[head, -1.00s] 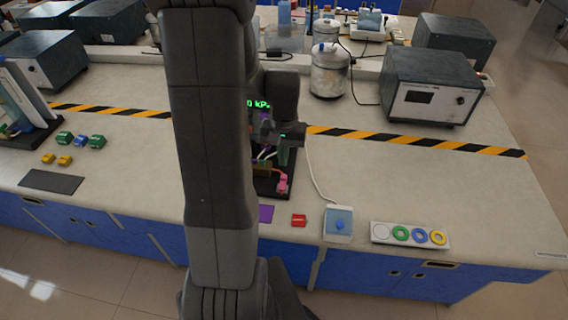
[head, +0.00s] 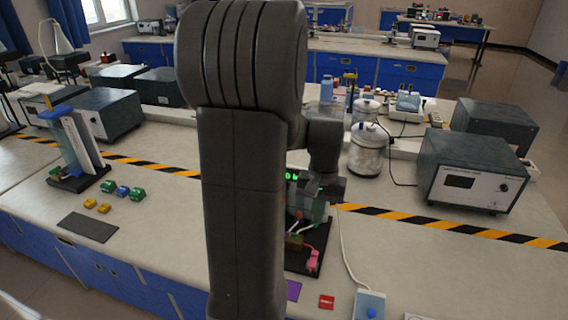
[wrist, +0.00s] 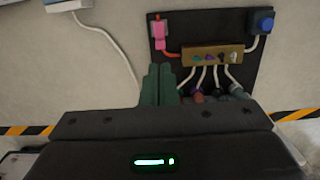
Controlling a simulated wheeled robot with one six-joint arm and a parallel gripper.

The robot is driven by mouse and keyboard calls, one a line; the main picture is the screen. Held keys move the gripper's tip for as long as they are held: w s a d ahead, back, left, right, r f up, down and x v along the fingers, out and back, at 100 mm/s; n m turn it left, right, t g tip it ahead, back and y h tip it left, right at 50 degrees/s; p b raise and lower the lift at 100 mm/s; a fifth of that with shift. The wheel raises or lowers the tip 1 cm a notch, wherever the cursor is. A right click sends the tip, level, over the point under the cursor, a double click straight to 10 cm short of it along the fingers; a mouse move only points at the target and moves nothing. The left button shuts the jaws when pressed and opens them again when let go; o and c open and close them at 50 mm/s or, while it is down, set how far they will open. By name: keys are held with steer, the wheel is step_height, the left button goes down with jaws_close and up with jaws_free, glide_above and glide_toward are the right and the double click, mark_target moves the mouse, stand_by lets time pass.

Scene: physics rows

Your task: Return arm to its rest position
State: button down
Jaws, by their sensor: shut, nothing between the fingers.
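My gripper (wrist: 158,85) shows in the wrist view as two dark green fingers side by side, shut with nothing between them. It is above the near edge of a black board (wrist: 170,75). In the head view my arm stands tall across the middle and hides part of the bench. The board (head: 298,262) is partly hidden behind my arm, with the pink plug (head: 312,259) at its right.
A grey instrument box (head: 475,172) stands at the right, with a lidded metal canister (head: 368,150) left of it. The bench right of the board is largely clear.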

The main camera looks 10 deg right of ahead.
glide_above(315, 252)
steer(key=f, duration=1)
steer(key=shift+s+a+b, duration=0.25)
steer(key=shift+s+b, duration=0.05)
steer(key=b, duration=0.3)
steer(key=shift+w+d+r+t+h, duration=0.2)
steer(key=shift+w+t+h, duration=0.1)
steer(key=shift+w+t, duration=0.1)
steer(key=shift+r, duration=2.3)
steer(key=shift+f, duration=0.1)
